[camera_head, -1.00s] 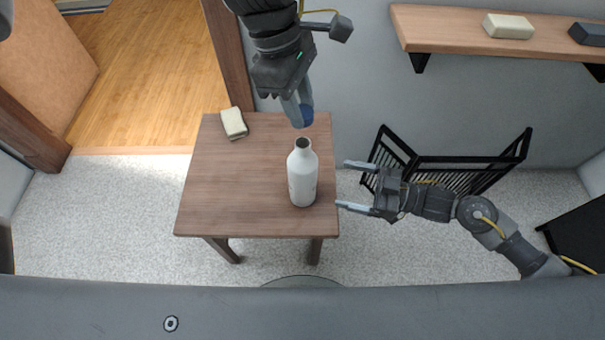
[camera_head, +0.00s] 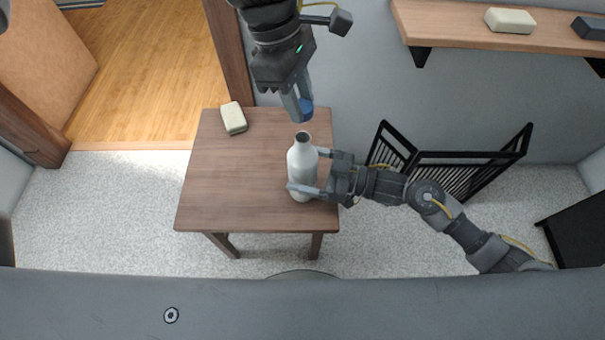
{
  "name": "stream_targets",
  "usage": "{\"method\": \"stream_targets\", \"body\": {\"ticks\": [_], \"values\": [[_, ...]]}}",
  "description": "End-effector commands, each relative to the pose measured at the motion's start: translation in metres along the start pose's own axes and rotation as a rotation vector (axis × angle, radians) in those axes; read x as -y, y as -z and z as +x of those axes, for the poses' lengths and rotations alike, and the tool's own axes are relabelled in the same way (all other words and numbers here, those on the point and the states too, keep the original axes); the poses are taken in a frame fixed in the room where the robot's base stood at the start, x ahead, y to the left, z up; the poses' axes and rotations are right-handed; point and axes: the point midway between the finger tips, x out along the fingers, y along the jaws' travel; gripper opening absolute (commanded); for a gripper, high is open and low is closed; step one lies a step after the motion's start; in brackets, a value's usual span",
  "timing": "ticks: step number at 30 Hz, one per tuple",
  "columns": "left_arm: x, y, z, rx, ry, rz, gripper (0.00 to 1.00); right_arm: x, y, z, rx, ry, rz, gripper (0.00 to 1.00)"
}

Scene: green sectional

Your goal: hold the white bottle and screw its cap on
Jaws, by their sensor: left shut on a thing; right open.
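The white bottle (camera_head: 302,162) stands upright on the right part of the small wooden table (camera_head: 235,185). Its dark open mouth faces up, with no cap on it. My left gripper (camera_head: 298,106) is shut on the blue cap (camera_head: 306,108) and holds it above and just behind the bottle's mouth, apart from it. My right gripper (camera_head: 306,172) is open at the bottle's right side. Its fingers reach to the bottle, one near the shoulder and one across the lower front. I cannot tell whether they touch it. Part of the bottle's lower body is hidden by the near finger.
A cream block (camera_head: 233,118) lies at the table's back left corner. A wall shelf (camera_head: 450,29) at upper right bears a pale block (camera_head: 510,20) and a dark one (camera_head: 590,28). A black rack (camera_head: 460,165) stands right of the table.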

Motion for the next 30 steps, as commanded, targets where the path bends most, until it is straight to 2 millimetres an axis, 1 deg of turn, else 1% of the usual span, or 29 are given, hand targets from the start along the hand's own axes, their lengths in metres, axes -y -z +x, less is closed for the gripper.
{"method": "stream_targets", "body": {"ticks": [1,5,14,17,27,30], "values": [[0.0000,0.0000,0.0000,0.000,0.000,0.000,0.11,-0.0001,0.0004,0.0044,-0.001,0.000,-0.001,0.85],[0.0000,0.0000,0.0000,0.000,0.000,0.000,0.11,0.0005,0.0004,0.0107,-0.001,0.001,0.000,0.85],[0.0000,0.0000,0.0000,0.000,0.000,0.000,0.11,0.0005,0.0002,0.0119,0.000,0.001,0.000,0.85],[0.0000,0.0000,0.0000,0.000,0.000,0.000,0.11,0.0005,0.0002,0.0118,0.000,0.001,0.000,0.75],[0.0000,0.0000,0.0000,0.000,0.000,0.000,0.11,0.0005,0.0001,0.0116,0.000,0.001,0.000,0.30],[0.0000,0.0000,0.0000,0.000,0.000,0.000,0.11,0.0005,0.0001,0.0116,0.000,0.001,0.000,0.18]]}}
